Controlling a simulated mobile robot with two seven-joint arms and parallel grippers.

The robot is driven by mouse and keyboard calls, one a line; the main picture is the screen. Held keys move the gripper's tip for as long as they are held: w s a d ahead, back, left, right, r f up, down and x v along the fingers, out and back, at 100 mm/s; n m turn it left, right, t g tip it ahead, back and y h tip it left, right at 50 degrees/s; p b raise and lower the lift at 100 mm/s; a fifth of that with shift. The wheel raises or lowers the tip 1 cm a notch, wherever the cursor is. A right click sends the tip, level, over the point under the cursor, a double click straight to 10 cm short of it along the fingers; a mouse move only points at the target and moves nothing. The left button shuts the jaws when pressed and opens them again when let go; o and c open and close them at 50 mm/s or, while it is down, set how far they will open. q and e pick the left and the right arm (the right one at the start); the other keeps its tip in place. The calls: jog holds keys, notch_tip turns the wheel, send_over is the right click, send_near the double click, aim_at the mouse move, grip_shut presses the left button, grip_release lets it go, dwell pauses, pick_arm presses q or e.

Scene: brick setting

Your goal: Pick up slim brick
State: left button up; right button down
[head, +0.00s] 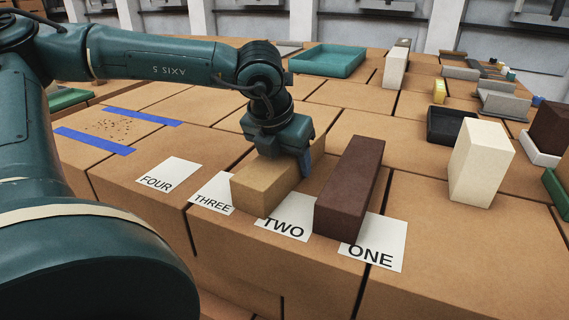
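A tan brick (258,188) lies lengthwise on the cardboard-brown surface, between the cards marked THREE and TWO. A dark brown brick (349,188) lies to its right, partly over the TWO and ONE cards. A cream brick (482,163) stands upright further right, and a smaller pale brick (395,68) stands at the back. I cannot tell for sure which one is the slim brick. My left gripper (290,163) points down over the far part of the tan brick. One bluish finger shows at its right side; the other is hidden, so its grip is unclear. My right gripper is not in view.
Cards FOUR (168,173), THREE (212,195), TWO (289,217) and ONE (374,244) lie along the front. A black tray (438,137), a green tray (327,60) and a yellow block (439,91) stand behind. Blue tape strips (93,141) mark the left, where the surface is mostly clear.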

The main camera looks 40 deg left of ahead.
pick_arm(q)
jog(key=c, duration=0.6)
jog(key=shift+r, duration=0.15)
